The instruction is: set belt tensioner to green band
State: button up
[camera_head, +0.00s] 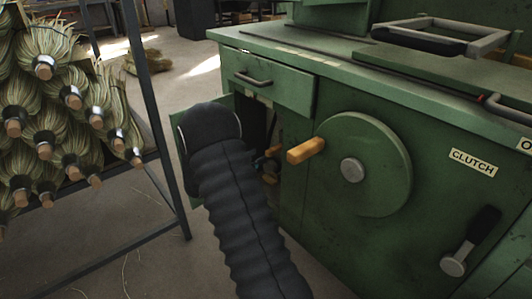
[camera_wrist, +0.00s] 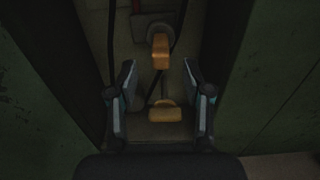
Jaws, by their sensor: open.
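Inside a narrow, dark compartment of the green machine, the wrist view shows an upper yellow-orange handle (camera_wrist: 160,50) and a lower yellow-orange piece (camera_wrist: 165,113), apart from each other. Which of them belongs to the belt tensioner I cannot tell. My gripper (camera_wrist: 159,64) is open, its two fingers on either side of the upper handle in the picture, with visible gaps and nothing held. In the head view my gripper (camera_head: 262,163) is at the compartment opening, largely hidden by my arm. A small part of a yellow piece (camera_head: 269,179) shows beside it. No green band or scale is readable.
Green compartment walls stand close on both sides in the wrist view; dark cables (camera_wrist: 180,30) and a red one run inside. A large green wheel (camera_head: 365,165) with an orange crank handle (camera_head: 306,150) sticks out right of the opening. A broom rack (camera_head: 165,150) stands left.

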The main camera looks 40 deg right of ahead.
jog(key=shift+s+a, duration=0.2)
jog(key=shift+a, duration=2.1)
jog(key=s+a+f+m+g+y, duration=0.1)
jog(key=s+f+m+g+y, duration=0.25)
jog(key=s+f, duration=0.35)
jog(key=s+a+r+m+g+y, duration=0.2)
jog(key=s+a+m+y, duration=0.35)
jog(key=s, duration=0.25)
jog(key=s+a+r+m+t+y+p, duration=0.1)
jog(key=s+a+r+m+t+y, duration=0.3)
jog(key=s+a+r, duration=0.4)
jog(key=s+a+r+m+t+y+p, duration=0.1)
jog(key=s+a+r+m+t+y, duration=0.4)
jog(key=s+a+r, duration=0.4)
notch_tip(320, 180, up, 5)
jog(key=shift+s+f+m, duration=0.15)
jog(key=shift+s+m, duration=0.05)
jog(key=shift+m, duration=0.2)
